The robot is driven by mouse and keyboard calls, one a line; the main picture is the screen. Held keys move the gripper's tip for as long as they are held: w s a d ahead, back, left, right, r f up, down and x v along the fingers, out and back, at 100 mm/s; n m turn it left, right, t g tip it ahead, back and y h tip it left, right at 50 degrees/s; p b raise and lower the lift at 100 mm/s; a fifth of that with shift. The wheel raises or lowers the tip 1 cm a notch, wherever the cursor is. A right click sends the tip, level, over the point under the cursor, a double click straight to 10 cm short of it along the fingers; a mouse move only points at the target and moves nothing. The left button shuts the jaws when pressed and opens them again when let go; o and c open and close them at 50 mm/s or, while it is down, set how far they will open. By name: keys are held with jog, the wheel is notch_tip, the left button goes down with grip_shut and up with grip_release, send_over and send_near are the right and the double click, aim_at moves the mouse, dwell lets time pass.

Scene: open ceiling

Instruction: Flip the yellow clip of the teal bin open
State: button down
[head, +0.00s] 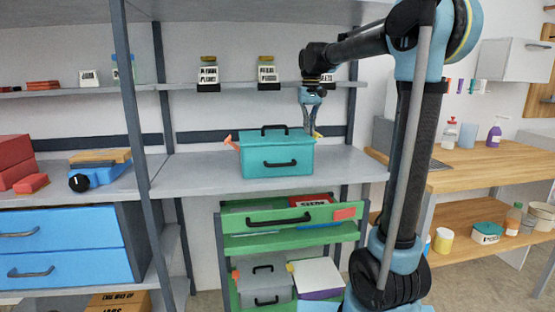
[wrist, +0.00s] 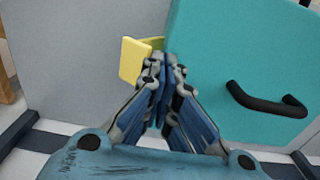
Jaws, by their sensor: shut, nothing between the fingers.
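The teal bin (head: 255,160) stands on the grey shelf, with a black handle on its front and another on its lid. In the wrist view the bin (wrist: 225,60) fills the right side. Its yellow clip (wrist: 134,60) juts out from the bin's side there. In the head view the clip (head: 319,135) is a small patch at the bin's right end, mostly hidden by my gripper. My gripper (wrist: 163,62) is shut and empty, pointing down beside that end. Its fingertips overlap the clip's lower right part; I cannot tell whether they touch it.
An orange clip (head: 230,142) sticks out at the bin's left end. A dark shelf post (head: 135,105) stands to the left. An upper shelf (head: 230,87) with labelled jars runs behind. A green drawer unit (head: 255,243) stands below.

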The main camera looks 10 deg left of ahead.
jog(key=shift+w+d+f, duration=0.15)
jog(key=shift+w+d, duration=0.05)
jog(key=shift+d, duration=0.55)
dwell(0.4)
notch_tip(320, 180, up, 7)
jog(key=a, duration=0.1)
jog(key=shift+s+a, duration=0.15)
dwell(1.1)
jog(key=s+d+f+m, duration=0.1)
jog(key=s+d+f, duration=0.5)
jog(key=s+f, duration=0.5)
jog(key=s+d+f+m+t, duration=0.1)
jog(key=s+d+f, duration=0.4)
jog(key=s+f, duration=0.6)
jog(key=s+d+f+m+t, duration=0.1)
jog(key=s+d+f, duration=0.5)
jog(key=s+f, duration=0.5)
jog(key=shift+s+d+f, duration=0.15)
jog(key=shift+d+f, duration=0.15)
jog(key=shift+f, duration=0.35)
